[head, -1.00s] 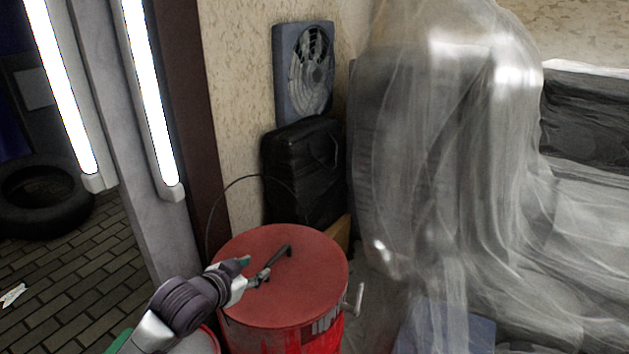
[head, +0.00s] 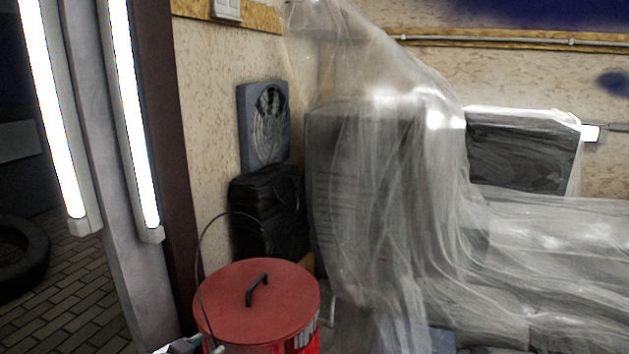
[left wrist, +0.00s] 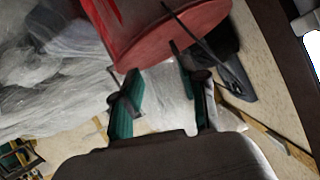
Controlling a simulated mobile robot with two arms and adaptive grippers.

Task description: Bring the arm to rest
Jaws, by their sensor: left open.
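My left gripper (head: 184,346) shows only as a small piece at the bottom edge of the head view, in front of the red drum. In the left wrist view its two green-padded fingers (left wrist: 160,88) are spread apart with nothing between them. The red drum (head: 240,325) has a red lid with a dark handle (head: 257,290) on top. The drum (left wrist: 195,30) also shows beyond the fingertips in the left wrist view, apparently apart from them. My right gripper is in neither view.
Clear plastic sheeting (head: 400,200) drapes large objects on the right. A tyre (head: 20,258) lies at left, beyond a post with lit tubes.

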